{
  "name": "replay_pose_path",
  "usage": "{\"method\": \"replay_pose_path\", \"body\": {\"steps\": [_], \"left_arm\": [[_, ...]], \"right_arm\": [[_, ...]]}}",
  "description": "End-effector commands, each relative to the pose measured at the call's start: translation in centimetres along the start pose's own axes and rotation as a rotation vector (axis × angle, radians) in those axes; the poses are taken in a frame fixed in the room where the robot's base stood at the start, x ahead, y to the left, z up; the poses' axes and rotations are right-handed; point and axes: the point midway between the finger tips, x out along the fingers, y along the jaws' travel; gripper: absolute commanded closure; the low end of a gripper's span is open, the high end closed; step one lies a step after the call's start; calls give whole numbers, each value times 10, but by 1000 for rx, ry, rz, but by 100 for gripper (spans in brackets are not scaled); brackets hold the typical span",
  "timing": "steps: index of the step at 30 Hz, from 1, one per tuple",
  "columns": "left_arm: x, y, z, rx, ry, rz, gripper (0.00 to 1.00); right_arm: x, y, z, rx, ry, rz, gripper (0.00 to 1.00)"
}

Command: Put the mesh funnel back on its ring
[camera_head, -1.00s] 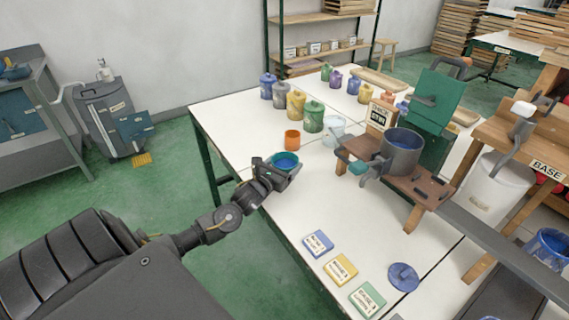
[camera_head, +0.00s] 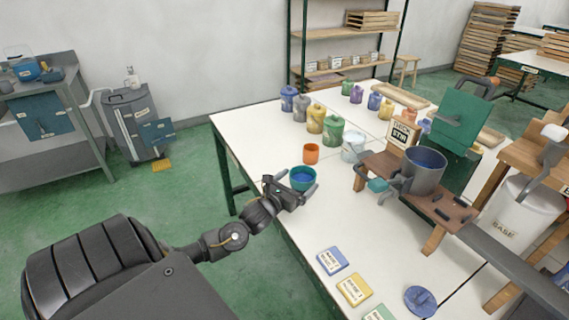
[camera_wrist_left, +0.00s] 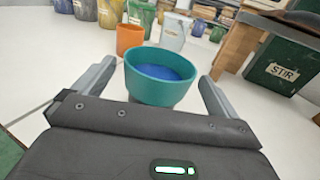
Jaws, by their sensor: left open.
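A teal round vessel (camera_head: 296,185) with a blue inside, which looks like the mesh funnel, is upright near the table's left edge. In the left wrist view the teal vessel (camera_wrist_left: 150,88) is between the fingers, with visible gaps beside it; its lower part is partly hidden by the gripper body. My left gripper (camera_head: 291,187) is open around it. I cannot make out a mesh or identify the ring for certain.
An orange cup (camera_head: 311,154) stands just behind the vessel. Several coloured jars (camera_head: 332,130) line the back. A wooden stand (camera_head: 440,208) with a grey pot (camera_head: 425,172) is to the right. Labelled cards (camera_head: 331,260) lie in front. White tabletop (camera_head: 335,215) between is clear.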

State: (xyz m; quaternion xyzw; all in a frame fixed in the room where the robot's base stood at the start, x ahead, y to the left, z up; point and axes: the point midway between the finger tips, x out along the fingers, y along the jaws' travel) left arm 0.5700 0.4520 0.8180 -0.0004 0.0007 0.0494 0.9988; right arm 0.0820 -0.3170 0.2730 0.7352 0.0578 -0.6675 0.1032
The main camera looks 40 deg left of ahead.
Motion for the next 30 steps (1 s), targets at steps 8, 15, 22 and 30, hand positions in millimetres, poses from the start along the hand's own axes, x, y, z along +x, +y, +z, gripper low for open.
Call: {"method": "replay_pose_path", "body": {"steps": [8, 15, 22, 30], "left_arm": [[-59, 0, -1, 1, 3, -1, 2], [-85, 1, 0, 0, 0, 1, 2], [-88, 1, 0, 1, 0, 2, 2], [-88, 0, 0, 1, 0, 1, 2]], "right_arm": [[3, 0, -1, 0, 1, 1, 67], [4, 2, -2, -1, 3, 3, 67], [4, 4, -1, -2, 2, 5, 67], [4, 4, -1, -2, 2, 6, 67]]}}
